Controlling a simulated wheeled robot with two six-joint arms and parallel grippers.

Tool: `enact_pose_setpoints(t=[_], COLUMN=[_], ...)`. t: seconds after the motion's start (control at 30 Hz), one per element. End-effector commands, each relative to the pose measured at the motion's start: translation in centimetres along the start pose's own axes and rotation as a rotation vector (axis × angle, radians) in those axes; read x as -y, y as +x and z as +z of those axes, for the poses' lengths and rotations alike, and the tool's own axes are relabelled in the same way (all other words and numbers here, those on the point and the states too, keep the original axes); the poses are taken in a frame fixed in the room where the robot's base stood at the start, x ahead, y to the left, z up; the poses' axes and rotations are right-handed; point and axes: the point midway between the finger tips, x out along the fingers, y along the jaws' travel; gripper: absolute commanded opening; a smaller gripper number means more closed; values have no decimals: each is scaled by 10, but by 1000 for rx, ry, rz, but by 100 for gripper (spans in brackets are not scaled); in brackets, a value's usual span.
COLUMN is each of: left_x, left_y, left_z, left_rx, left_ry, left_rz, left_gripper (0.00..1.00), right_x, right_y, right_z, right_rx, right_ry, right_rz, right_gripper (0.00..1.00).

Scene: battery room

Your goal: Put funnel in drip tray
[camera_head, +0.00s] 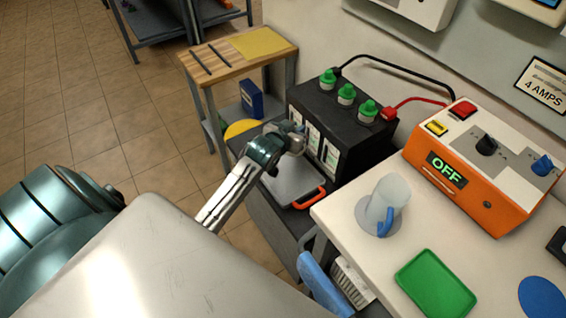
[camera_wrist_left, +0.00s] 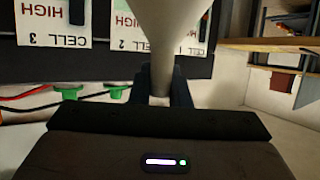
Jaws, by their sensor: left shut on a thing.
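My left gripper (camera_head: 294,138) is in front of the black battery case in the head view. It is shut on the pale grey funnel (camera_wrist_left: 178,38), which fills the top middle of the left wrist view. The funnel narrows to a spout between the fingers. In the head view the gripper mostly hides it. A shallow green tray (camera_head: 436,285) lies empty on the white bench. A grey tray with an orange handle (camera_head: 308,198) is below my gripper, in front of the battery. I cannot tell which one is the drip tray. My right gripper is not in view.
The black battery (camera_head: 345,112) has several green caps and red and black cables. An orange charger (camera_head: 478,170) reads OFF. A translucent jug (camera_head: 386,200) with a blue handle stands between the battery and green tray. A wooden side table (camera_head: 232,62) is behind left.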

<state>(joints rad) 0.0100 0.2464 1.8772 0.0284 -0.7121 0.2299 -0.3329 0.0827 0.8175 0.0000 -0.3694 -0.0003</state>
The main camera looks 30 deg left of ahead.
Motion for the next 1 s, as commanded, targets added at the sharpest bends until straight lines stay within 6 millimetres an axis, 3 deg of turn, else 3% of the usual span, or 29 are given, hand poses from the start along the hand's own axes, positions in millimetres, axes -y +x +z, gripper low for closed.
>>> enact_pose_setpoints(t=[0.3, 0.7, 1.0], left_x=[8, 7, 7], left_y=[22, 40, 43], left_z=[50, 94, 99], left_rx=[3, 1, -1], left_ry=[-6, -6, -4], left_rz=[-5, -5, -4], left_gripper=[0, 0, 0], right_x=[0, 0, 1], right_y=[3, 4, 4], right_z=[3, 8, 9], right_rx=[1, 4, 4], right_ry=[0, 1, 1], right_rz=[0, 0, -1], right_gripper=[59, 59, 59])
